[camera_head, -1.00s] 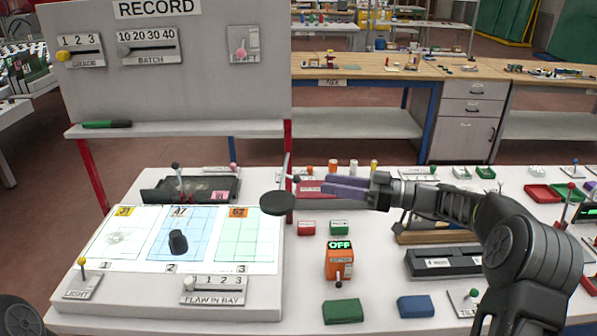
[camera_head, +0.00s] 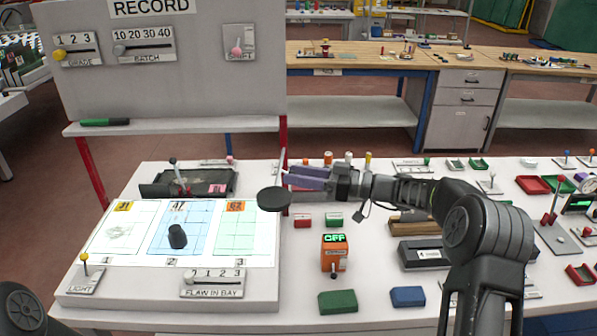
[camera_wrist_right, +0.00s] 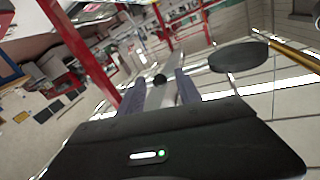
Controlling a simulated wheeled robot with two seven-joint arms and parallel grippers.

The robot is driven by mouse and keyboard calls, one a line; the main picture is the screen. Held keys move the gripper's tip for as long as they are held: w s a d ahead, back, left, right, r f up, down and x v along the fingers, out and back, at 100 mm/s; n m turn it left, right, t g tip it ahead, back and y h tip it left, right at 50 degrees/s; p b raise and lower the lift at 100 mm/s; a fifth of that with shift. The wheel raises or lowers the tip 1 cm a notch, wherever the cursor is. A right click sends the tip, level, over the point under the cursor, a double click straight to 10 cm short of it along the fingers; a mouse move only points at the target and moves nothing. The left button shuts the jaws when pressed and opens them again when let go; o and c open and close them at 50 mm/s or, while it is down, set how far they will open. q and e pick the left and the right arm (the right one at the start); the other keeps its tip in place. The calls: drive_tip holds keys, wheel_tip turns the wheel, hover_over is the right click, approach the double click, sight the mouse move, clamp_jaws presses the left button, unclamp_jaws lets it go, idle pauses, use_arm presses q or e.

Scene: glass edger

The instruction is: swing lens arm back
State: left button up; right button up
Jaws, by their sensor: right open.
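The lens is a dark round disc (camera_head: 273,199) at the back right corner of the lit light panel (camera_head: 100,262). It also shows in the right wrist view (camera_wrist_right: 238,55), to the right of the fingers. My right gripper (camera_head: 289,177) is open, with purple fingers pointing left, just right of and above the disc. In the right wrist view a small dark ball knob (camera_wrist_right: 160,80) shows between the spread fingers; I cannot tell whether they touch it. How the disc joins its arm is hidden. My left gripper is out of view.
A black tray (camera_head: 150,190) with a lever stands behind the panel. The upright RECORD board (camera_head: 200,85) rises at the back left. An orange OFF box (camera_head: 334,255), green block (camera_head: 337,301) and blue block (camera_head: 408,296) stand right of the panel. A dark block (camera_head: 177,237) sits on bay 2.

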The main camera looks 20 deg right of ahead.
drive_tip(key=shift+c, duration=0.3)
clamp_jaws()
idle(1.1)
